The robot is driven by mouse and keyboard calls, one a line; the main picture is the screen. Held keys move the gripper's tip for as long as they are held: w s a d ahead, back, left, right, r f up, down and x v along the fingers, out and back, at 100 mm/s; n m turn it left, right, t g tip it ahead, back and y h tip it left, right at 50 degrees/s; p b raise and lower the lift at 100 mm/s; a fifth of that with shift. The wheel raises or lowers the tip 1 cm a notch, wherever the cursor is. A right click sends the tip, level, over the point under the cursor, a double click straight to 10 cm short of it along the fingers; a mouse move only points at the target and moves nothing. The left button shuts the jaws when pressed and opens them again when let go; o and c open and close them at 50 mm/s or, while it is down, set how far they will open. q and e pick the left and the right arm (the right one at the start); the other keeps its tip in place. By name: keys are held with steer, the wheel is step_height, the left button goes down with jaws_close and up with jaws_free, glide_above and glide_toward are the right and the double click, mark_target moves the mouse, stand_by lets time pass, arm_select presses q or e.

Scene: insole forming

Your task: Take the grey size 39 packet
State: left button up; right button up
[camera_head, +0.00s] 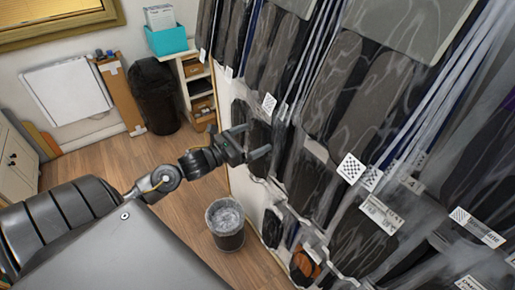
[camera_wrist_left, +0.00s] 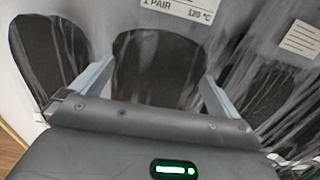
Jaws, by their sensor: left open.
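My left gripper (camera_head: 253,141) reaches in from the left to the wall of hanging packets. It is open, with its two fingers apart. In the left wrist view the gripper (camera_wrist_left: 157,78) has a clear packet with a dark grey insole (camera_wrist_left: 152,62) in front of and between its fingers. I cannot tell whether the fingers touch the packet. A white label (camera_wrist_left: 180,8) above it reads "1 PAIR" and "120 °C"; its upper part is cut off. No size number 39 is readable in either view. My right gripper is not in view.
Many clear packets with dark insoles (camera_head: 360,95) hang close together on the right. Another packet (camera_wrist_left: 45,50) hangs just left of the fingers. A waste bin (camera_head: 226,222) stands on the floor below. A black bin (camera_head: 155,95) and a shelf with a teal box (camera_head: 166,40) stand behind.

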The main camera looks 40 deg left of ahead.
arm_select(q)
steer(key=c, duration=1.3)
steer(key=shift+c, duration=0.2)
